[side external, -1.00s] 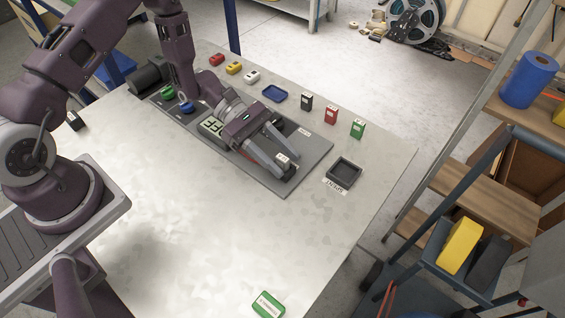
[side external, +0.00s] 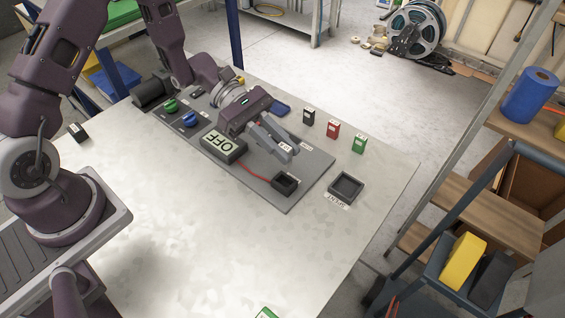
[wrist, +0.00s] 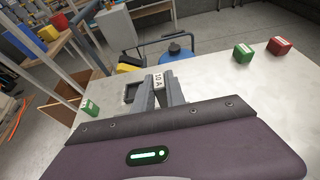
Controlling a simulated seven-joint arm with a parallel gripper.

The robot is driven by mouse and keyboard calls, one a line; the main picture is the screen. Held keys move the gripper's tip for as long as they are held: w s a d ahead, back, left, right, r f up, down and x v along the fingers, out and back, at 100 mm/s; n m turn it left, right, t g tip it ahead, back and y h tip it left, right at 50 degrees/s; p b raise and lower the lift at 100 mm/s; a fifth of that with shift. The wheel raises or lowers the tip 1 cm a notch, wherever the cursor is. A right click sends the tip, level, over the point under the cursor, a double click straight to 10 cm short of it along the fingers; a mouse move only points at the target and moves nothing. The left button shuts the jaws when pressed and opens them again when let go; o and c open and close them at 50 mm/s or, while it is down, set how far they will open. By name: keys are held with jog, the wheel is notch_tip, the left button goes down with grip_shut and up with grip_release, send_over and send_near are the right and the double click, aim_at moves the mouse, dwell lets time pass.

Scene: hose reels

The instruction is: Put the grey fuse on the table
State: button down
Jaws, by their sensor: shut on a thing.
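My gripper (side external: 290,153) is shut on a small light-grey fuse (wrist: 158,80) with a "10 A" label, held between the fingertips. The fuse also shows in the side view (side external: 285,148), above the dark panel (side external: 312,178). Its sides are hidden by the fingers. The panel's square black socket (side external: 285,183), with a red wire running to it, is in the open below the fingers and looks empty. The table (side external: 190,240) is pale and mottled, with wide bare space in front of the panel.
A dark tray marked SPENT (side external: 346,186) stands right of the panel. Black (side external: 308,116), red (side external: 333,129) and green (side external: 359,144) boxes line the back edge. The panel's display (side external: 223,144) reads OFF. Green (wrist: 243,53) and red (wrist: 278,46) boxes show in the wrist view.

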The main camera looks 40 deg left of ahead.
jog(key=s+d, duration=0.2)
jog(key=d, duration=0.8)
jog(key=f, duration=0.6)
jog(key=d+f, duration=0.1)
jog(key=f, duration=0.1)
jog(key=shift+f, duration=0.7)
jog(key=shift+f, duration=0.25)
